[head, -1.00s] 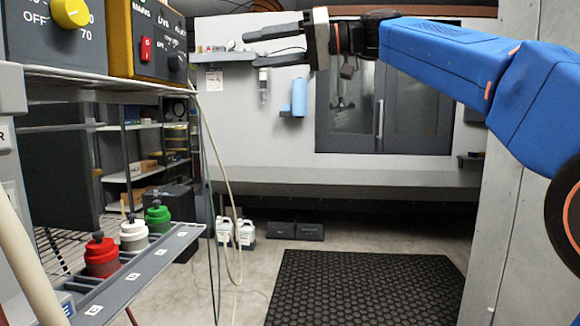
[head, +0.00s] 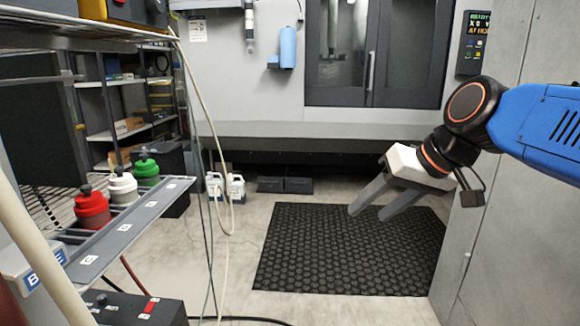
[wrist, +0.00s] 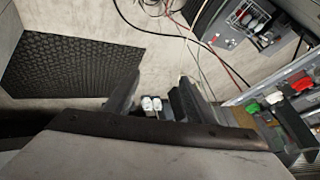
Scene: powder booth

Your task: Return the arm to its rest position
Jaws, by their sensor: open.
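My gripper (head: 369,204) is in the right half of the head view, at the end of my blue arm. Its two grey fingers are spread apart and point down and left, above the black floor mat (head: 345,270). Nothing is between the fingers. In the wrist view the fingers of my gripper (wrist: 153,98) stand apart, with floor and two small white jugs (wrist: 151,104) far behind them.
A grey panel (head: 490,230) stands close at right. The floor between is open.

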